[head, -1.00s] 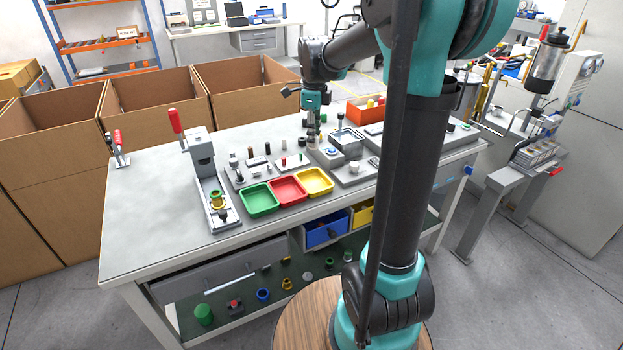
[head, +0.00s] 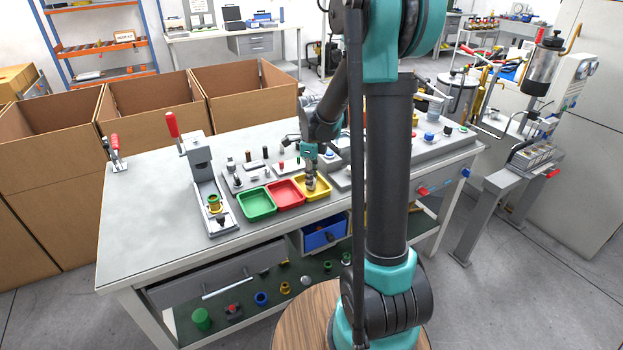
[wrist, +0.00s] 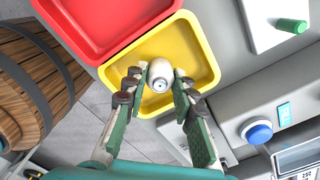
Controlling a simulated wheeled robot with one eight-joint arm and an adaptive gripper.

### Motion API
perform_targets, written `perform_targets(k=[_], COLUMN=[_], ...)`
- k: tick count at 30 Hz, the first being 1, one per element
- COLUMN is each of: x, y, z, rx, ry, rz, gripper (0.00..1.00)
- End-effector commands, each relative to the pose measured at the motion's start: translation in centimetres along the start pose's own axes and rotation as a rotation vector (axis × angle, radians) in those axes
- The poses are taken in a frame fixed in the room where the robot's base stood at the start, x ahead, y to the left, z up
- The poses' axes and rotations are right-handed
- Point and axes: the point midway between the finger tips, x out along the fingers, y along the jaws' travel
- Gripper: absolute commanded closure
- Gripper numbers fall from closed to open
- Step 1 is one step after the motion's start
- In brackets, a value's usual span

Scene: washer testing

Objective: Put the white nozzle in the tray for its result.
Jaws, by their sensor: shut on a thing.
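The white nozzle (wrist: 160,72) is between my gripper's fingertips in the wrist view, with a round opening in its end facing the camera. My gripper (wrist: 161,84) is shut on it, over the yellow tray (wrist: 208,62). In the head view my gripper (head: 310,184) is at the yellow tray (head: 325,191), at the right end of a row of three trays. The red tray (head: 285,192) is in the middle and the green tray (head: 257,202) at the left. I cannot tell whether the nozzle touches the tray floor.
A lever fixture (head: 205,165) holding a brass-coloured part stands left of the trays. Small parts stand on boards behind the trays. In the wrist view a blue button (wrist: 257,132) lies right of my gripper.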

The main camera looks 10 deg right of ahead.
Motion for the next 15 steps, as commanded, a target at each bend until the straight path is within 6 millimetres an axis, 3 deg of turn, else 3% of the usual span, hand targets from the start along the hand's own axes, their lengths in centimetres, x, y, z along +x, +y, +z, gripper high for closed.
perform_targets(k=[9,10,15], x=[0.27,0.23,0.21], y=[0.01,0.02,0.01], z=[-0.01,-0.01,-0.01], rx=[0.000,0.000,0.000], ry=[0.000,0.000,0.000], rz=[0.000,0.000,0.000], gripper=[1.00,0.70,0.53])
